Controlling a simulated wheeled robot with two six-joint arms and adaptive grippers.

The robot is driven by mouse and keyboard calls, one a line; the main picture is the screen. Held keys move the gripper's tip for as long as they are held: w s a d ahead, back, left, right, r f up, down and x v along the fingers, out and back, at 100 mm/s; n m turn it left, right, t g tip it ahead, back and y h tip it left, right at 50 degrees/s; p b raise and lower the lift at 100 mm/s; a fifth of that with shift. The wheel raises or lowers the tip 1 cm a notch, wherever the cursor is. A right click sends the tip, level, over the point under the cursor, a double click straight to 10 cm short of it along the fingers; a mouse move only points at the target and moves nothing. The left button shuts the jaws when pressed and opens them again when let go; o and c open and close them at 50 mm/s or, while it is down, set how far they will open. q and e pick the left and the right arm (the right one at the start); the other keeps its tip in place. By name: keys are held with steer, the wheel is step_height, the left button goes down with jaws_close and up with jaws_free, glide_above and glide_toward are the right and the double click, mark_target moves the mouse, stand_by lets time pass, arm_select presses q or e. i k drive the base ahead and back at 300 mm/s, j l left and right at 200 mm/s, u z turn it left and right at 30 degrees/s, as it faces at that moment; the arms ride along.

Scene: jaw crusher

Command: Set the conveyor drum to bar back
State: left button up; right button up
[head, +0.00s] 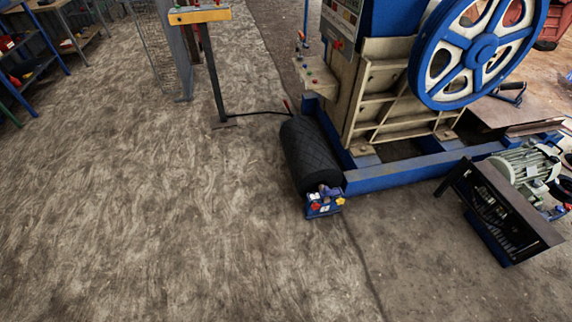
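The conveyor drum (309,152) is a black roller with a diamond-patterned surface. It lies low at the left side of the jaw crusher (385,85), close to the floor. At its near end is a small blue bracket (318,210) with a red knob (315,206) and a yellow knob (340,200). A small red-tipped lever (286,105) stands at its far end. Any marks for the drum's setting are too small to read. Neither of my grippers shows in the head view.
A yellow-topped control stand (200,15) stands at the upper left, with a cable running to the drum. A blue flywheel (480,50) and a motor (525,165) are on the right. Shelves (30,60) stand at the far left. The floor (150,220) at left and front is clear.

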mark_target(313, 166)
steer(key=i+j+u, duration=0.3)
steer(key=i, duration=0.35)
steer(key=i+u, duration=0.35)
steer(key=i, duration=0.25)
steer(key=i+z, duration=0.2)
steer(key=i, duration=0.2)
steer(key=i+j+z, duration=0.2)
steer(key=i, duration=0.25)
steer(key=i+j+z, duration=0.2)
steer(key=i, duration=0.2)
steer(key=i+j+z, duration=0.2)
steer(key=i, duration=0.2)
steer(key=i+j+z, duration=0.25)
steer(key=z, duration=0.15)
steer(key=i+j+z, duration=0.3)
steer(key=z, duration=0.15)
steer(key=i+j+z, duration=0.25)
steer(key=j+z, duration=0.15)
steer(key=i+j+z, duration=0.1)
steer(key=j+z, duration=0.35)
